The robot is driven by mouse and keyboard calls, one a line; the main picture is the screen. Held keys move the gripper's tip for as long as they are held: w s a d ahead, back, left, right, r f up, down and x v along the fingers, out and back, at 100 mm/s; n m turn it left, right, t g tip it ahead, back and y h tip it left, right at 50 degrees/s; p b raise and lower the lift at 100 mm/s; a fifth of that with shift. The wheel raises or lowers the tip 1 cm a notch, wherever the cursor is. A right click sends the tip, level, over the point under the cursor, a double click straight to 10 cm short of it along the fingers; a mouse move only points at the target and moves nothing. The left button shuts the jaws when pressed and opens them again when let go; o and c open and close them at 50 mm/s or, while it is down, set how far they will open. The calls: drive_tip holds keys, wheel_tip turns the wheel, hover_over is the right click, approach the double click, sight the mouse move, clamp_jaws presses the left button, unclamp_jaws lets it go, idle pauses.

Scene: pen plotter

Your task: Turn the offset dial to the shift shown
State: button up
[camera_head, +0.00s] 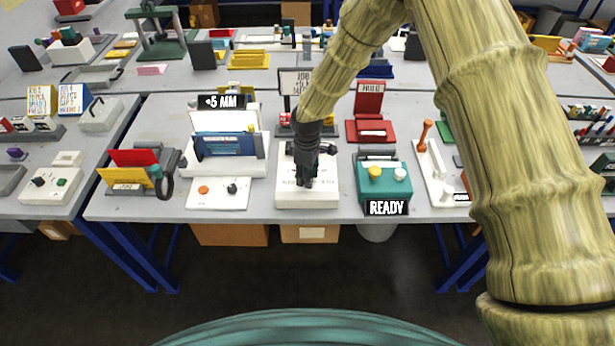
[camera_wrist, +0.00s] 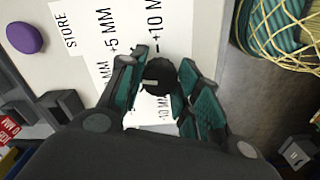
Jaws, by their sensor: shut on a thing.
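A round black offset dial (camera_wrist: 158,76) with a pale pointer mark sits on a white panel (camera_wrist: 78,68) in the wrist view. Printed labels, including STORE, +5 MM, +10 MM and -10 MM, lie around it; fingers hide part of them. I cannot tell which label the mark points to. My gripper (camera_wrist: 163,70) is shut on the dial, a finger on either side. In the head view my gripper (camera_head: 306,182) reaches down onto the white box (camera_head: 320,199) and hides the dial. A black sign (camera_head: 221,101) behind to the left reads +5 MM.
A purple button (camera_wrist: 25,38) is on the panel's far side in the wrist view. A teal device (camera_head: 372,188) with a READY sign (camera_head: 387,207) stands close right. A white base (camera_head: 218,200) with an orange button stands close left. The bench's front edge is near.

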drive_tip(key=m+b, duration=0.1)
drive_tip(key=m, duration=0.3)
drive_tip(key=shift+b, duration=0.35)
drive_tip(key=shift+m+b, duration=0.4)
drive_tip(key=shift+m, duration=1)
drive_tip(key=o, duration=1)
drive_tip(key=shift+o, duration=0.2)
drive_tip(key=shift+r, duration=0.15)
wheel_tip(320, 180, up, 12)
